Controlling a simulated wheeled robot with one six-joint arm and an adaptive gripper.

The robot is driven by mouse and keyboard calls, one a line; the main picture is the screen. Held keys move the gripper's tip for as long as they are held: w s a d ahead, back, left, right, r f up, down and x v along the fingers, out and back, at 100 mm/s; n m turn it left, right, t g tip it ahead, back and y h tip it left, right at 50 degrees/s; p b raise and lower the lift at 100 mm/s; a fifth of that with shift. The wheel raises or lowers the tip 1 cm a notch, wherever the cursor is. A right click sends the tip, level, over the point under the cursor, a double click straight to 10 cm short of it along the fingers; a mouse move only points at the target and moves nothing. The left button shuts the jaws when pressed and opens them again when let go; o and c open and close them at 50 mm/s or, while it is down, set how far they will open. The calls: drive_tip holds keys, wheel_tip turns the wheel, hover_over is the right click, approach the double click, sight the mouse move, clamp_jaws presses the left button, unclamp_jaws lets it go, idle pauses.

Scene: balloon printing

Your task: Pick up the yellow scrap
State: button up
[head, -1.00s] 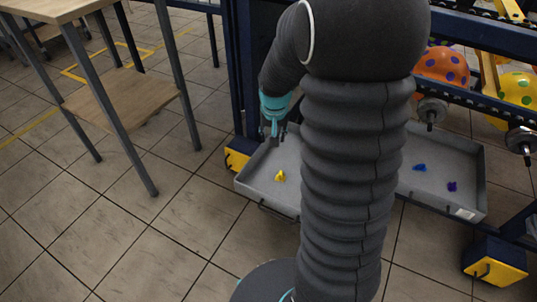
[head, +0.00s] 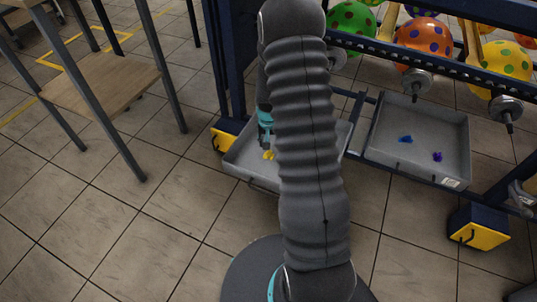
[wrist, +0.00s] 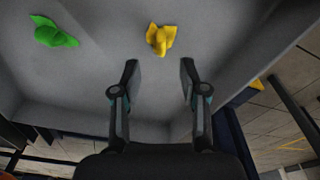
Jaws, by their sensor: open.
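The yellow scrap (wrist: 161,39) lies on the floor of a grey tray. In the wrist view it is beyond my fingertips, centred between them and apart from them. In the head view the yellow scrap (head: 268,155) shows just below my gripper (head: 266,143), which is partly hidden by my arm. My gripper (wrist: 159,72) is open, with nothing between its fingers. The left tray (head: 240,165) holds the scrap.
A green scrap (wrist: 54,33) lies in the same tray, to the left in the wrist view. The right tray (head: 440,122) holds a blue scrap (head: 406,139) and a purple scrap (head: 437,157). Spotted balloons (head: 424,42) hang on the rack above. A wooden table (head: 105,80) stands at left.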

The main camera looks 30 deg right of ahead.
sight(269, 153)
drive_tip(key=shift+w+d+f, duration=0.1)
drive_tip(key=shift+w+f, duration=0.1)
drive_tip(key=shift+f, duration=1.5)
drive_tip(key=shift+w+d+f, duration=0.1)
drive_tip(key=shift+w+f, duration=0.1)
drive_tip(key=shift+f, duration=1.5)
drive_tip(key=shift+a, duration=0.1)
drive_tip(key=c, duration=0.8)
